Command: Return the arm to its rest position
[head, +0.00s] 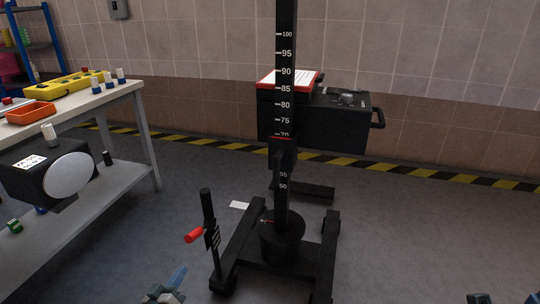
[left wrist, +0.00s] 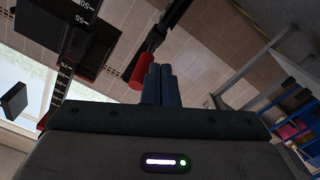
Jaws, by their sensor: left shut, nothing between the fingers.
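My left gripper (head: 178,275) is at the bottom of the head view, below the jack's red crank handle (head: 194,235) and apart from it. In the left wrist view its two blue fingers (left wrist: 160,85) are together with nothing between them, and the red handle (left wrist: 138,70) shows just to their left. The black jack has a tall scaled mast (head: 285,100) on a wheeled base (head: 310,258). A black box with a side handle (head: 330,122) is up on the mast. Small parts of my right gripper (head: 482,298) show at the bottom right edge; its fingers are mostly cut off.
A workbench (head: 140,88) on the left holds a yellow tray (head: 68,86), an orange bin (head: 30,114) and small bottles. A black device with a white disc (head: 68,176) is at its front. Blue shelving (head: 38,45) stands behind. The floor right of the jack (head: 430,235) is clear.

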